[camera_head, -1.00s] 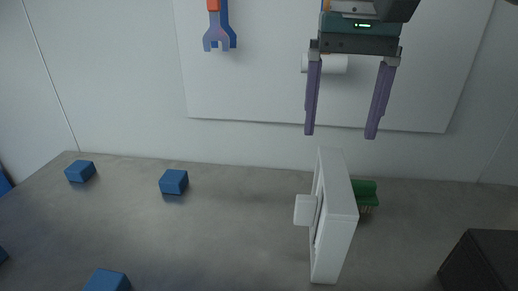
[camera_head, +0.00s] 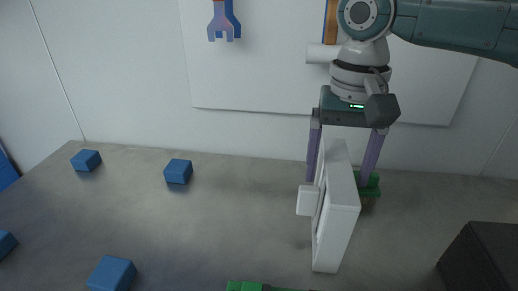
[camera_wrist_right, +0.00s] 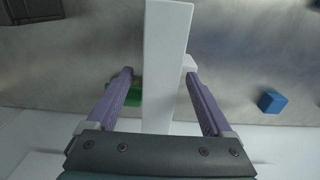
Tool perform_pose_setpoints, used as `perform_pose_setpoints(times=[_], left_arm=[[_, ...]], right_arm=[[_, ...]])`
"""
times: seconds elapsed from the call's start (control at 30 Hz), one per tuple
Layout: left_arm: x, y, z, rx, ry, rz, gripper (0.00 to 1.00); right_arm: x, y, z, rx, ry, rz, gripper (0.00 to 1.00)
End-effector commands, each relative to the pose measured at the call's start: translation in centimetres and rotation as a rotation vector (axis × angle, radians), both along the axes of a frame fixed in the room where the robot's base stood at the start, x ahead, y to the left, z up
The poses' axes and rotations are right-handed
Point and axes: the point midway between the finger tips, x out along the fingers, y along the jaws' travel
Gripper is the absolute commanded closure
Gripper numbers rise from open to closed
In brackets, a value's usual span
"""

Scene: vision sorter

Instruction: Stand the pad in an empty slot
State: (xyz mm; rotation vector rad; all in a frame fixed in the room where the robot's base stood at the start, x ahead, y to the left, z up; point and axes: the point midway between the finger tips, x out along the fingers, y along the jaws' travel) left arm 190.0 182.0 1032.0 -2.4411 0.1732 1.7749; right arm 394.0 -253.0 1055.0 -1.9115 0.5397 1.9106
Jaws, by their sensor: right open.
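The pad seems to be the white upright panel (camera_head: 345,205), standing on the grey table right of centre, with a small white block on its left side. It also shows as a white slab in the right wrist view (camera_wrist_right: 168,60). My right gripper (camera_head: 338,184) is above its far end, pointing down and open, one finger on each side. In the right wrist view the open fingers (camera_wrist_right: 159,75) straddle the slab with a gap on both sides. I cannot make out any slot. My left gripper is not in view.
A green object (camera_head: 371,187) is just behind the panel; another green piece (camera_head: 262,287) shows at the bottom edge. Several blue cubes (camera_head: 178,171) lie on the left. A black box (camera_head: 487,258) is at the right. The table left of the panel is mostly clear.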

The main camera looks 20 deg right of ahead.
Motion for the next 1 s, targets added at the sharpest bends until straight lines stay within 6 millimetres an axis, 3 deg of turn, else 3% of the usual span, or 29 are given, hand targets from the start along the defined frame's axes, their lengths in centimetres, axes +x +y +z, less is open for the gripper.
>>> perform_pose_setpoints(times=[0.87, 1.0], left_arm=[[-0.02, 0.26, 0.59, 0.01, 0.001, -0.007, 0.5], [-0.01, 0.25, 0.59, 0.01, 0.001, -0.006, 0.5]], right_arm=[[0.0, 0.02, -0.47, 0.0, 0.0, 0.0, 0.15], [0.0, 0.02, -0.46, 0.0, 0.0, 0.0, 0.31]])
